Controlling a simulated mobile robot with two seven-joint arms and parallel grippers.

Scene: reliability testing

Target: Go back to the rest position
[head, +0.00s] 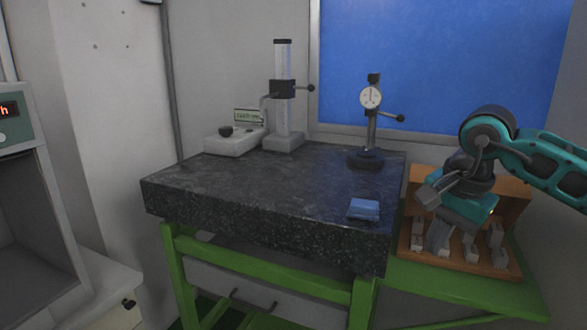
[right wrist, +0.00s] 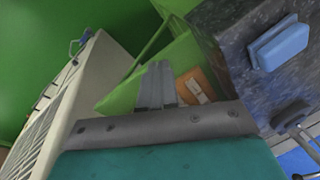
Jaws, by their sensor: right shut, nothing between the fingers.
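My right gripper (head: 436,240) hangs at the right of the head view, fingers pointing down, over an open wooden box (head: 410,200). Its fingers are shut with nothing between them. In the right wrist view the closed fingers (right wrist: 156,84) show side by side at the centre, with part of the orange-brown wooden box (right wrist: 196,86) beyond them. Whether the fingertips touch anything in the box cannot be told. My left gripper is in neither view.
Several grey metal pieces (head: 470,250) stand in the box on a green stand (head: 430,285). Left of it is a dark granite table (head: 240,180) with a blue block (head: 363,209), a dial gauge stand (head: 371,98) and a height gauge (head: 283,95). The granite's middle is clear.

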